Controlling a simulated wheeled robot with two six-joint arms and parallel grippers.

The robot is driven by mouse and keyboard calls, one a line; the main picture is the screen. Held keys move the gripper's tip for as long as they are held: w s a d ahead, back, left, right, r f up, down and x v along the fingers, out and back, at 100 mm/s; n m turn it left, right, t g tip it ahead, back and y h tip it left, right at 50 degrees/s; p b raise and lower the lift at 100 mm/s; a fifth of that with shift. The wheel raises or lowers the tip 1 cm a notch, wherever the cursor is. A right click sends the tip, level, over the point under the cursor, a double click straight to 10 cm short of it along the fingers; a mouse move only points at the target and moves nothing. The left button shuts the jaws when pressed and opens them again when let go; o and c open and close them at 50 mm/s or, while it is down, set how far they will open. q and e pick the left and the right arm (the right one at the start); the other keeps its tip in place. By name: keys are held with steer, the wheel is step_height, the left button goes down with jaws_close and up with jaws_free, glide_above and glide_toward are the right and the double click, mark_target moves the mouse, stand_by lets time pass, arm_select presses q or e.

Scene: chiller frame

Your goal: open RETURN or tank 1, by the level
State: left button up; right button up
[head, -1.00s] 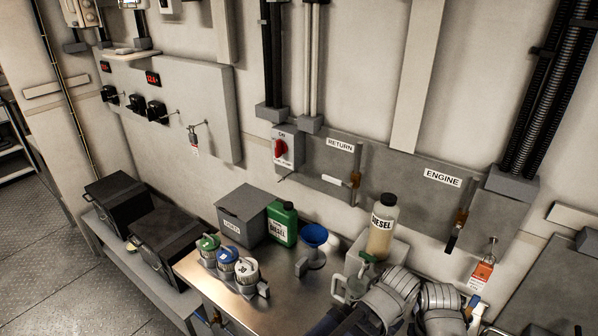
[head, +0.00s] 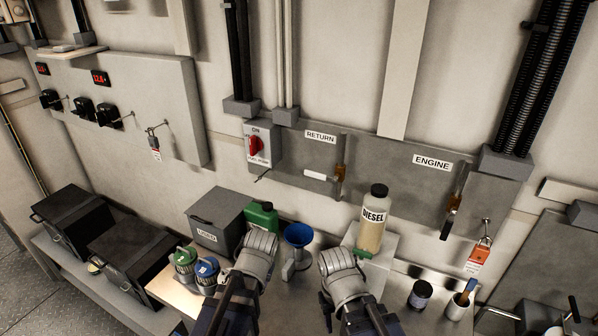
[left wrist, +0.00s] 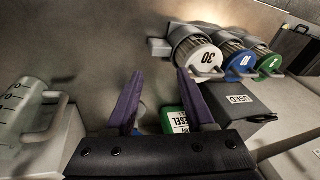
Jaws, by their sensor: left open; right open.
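The RETURN label (head: 320,136) is on a grey wall panel. Below and right of it is a lever with a brownish grip (head: 341,178), hanging roughly vertical. A small white plate (head: 315,175) sits left of that lever, too small to read. No level gauge is clear to me. My right gripper (head: 345,290) is low in the head view, below the panel and apart from the lever; its fingers are hard to make out there. In the left wrist view my left gripper (left wrist: 160,90) is open, with nothing between its purple fingers.
A similar lever (head: 455,208) hangs below the ENGINE label (head: 433,162). A red switch (head: 255,146) is left of RETURN.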

mark_target(314, 174)
arm_select(q)
steer(key=w+a+r+m+t+y, duration=0.2)
steer(key=w+r+m+t+y, duration=0.2)
steer(key=w+r+t, duration=0.65)
steer(key=w+d+r+m+t+h, duration=0.1)
steer(key=w+d+r+m+h, duration=0.1)
steer(key=d+r+m, duration=0.1)
steer(key=w+d+r+m+t+h, duration=0.2)
steer(key=d+m, duration=0.3)
steer(key=d, duration=0.3)
steer(key=w+d+r+m+t+h, duration=0.2)
steer(key=w+d+r+m, duration=0.2)
steer(key=d, duration=0.2)
steer(key=shift+r, duration=0.4)
steer(key=shift+w+a, duration=0.15)
steer(key=shift+w, duration=3.8)
jaws_close()
steer(key=shift+s, duration=0.1)
